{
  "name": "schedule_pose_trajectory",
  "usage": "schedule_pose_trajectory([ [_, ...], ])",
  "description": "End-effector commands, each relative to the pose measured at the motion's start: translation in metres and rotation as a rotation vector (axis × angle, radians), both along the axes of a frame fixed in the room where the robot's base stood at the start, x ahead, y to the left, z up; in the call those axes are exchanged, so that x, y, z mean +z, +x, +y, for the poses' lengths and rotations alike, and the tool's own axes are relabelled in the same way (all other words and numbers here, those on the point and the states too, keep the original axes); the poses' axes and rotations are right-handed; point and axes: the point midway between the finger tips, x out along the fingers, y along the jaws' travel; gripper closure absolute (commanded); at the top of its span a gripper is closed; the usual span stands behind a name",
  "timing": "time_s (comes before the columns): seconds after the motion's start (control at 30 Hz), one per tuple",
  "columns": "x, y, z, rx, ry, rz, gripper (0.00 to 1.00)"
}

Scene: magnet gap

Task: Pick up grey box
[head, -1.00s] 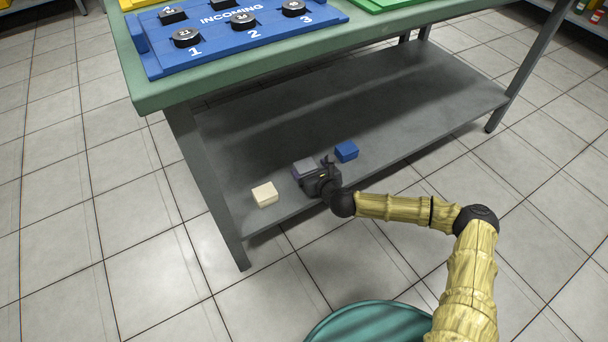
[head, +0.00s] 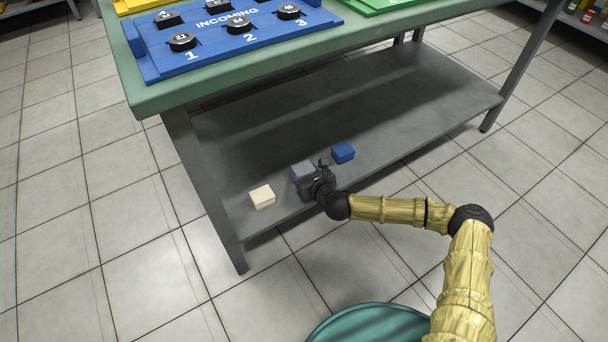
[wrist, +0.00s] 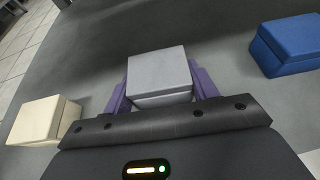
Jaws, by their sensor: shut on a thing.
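The grey box (wrist: 158,70) sits between the two purple fingers of my gripper (wrist: 160,92) in the wrist view, with a finger against each side. My gripper is shut on it. In the head view the grey box (head: 302,169) shows just beyond my dark gripper (head: 306,174), low over the lower shelf (head: 330,110) of the bench. I cannot tell whether the box still touches the shelf. The gripper body hides its near lower part.
A cream box (head: 262,197) lies to the left and a blue box (head: 343,153) to the right on the same shelf. The bench top (head: 150,98) overhangs the shelf and carries a blue INCOMING tray (head: 215,38) with black discs. A bench leg (head: 210,190) stands left of the cream box.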

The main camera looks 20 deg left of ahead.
Motion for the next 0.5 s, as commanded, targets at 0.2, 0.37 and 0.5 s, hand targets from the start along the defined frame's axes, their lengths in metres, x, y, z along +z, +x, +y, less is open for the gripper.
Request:
schedule_pose_trajectory([
  [0.2,0.024,-0.001,0.002,0.004,0.000,-0.001,0.63],
  [0.37,0.053,-0.001,0.002,0.005,0.001,-0.002,0.63],
  [0.5,0.078,-0.001,0.003,0.004,0.001,-0.002,0.63],
])
